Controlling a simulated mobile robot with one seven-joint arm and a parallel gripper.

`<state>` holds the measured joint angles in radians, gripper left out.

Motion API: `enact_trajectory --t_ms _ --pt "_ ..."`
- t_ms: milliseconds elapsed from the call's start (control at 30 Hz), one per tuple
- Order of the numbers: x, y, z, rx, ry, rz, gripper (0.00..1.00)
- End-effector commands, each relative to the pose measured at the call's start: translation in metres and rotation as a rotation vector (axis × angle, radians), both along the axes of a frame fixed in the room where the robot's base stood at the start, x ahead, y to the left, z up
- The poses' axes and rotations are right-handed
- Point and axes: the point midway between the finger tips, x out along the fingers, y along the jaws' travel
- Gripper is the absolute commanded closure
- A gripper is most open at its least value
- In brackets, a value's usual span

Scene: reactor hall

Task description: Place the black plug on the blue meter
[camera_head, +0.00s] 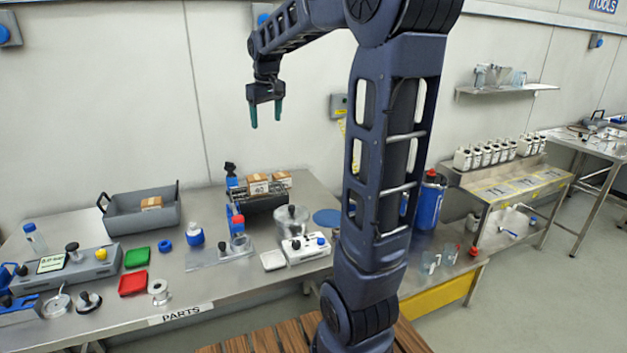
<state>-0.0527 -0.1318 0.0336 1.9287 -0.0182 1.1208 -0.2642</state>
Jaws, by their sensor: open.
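My gripper (266,114) hangs high above the bench, pointing down. Its two green fingers are apart with nothing between them. Another black-topped blue item (231,173) stands at the back of the bench. My gripper is far from all of these and touches none.
The steel bench (205,290) holds a grey bin (142,218), a grey control box (68,270), green (137,258) and red (133,284) trays, a metal pot (291,220) and a white switch box (306,248). My arm hides the bench's right end. Air around my gripper is clear.

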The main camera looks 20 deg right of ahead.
Motion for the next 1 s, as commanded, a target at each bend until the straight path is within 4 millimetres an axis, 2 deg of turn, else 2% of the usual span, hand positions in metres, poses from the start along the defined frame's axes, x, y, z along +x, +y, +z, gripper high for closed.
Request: enact_trajectory --t_ms 33,267,600,800,1000 --pt "-0.019 -0.004 0.001 0.004 -0.012 -0.018 0.31" --pt "-0.096 -0.018 -0.010 0.027 -0.058 -0.110 0.31" --pt "-0.204 -0.034 -0.051 0.070 -0.126 -0.241 0.31" --pt "-0.252 -0.040 -0.081 0.095 -0.159 -0.305 0.31" --pt "-0.272 -0.042 -0.098 0.109 -0.173 -0.336 0.31"
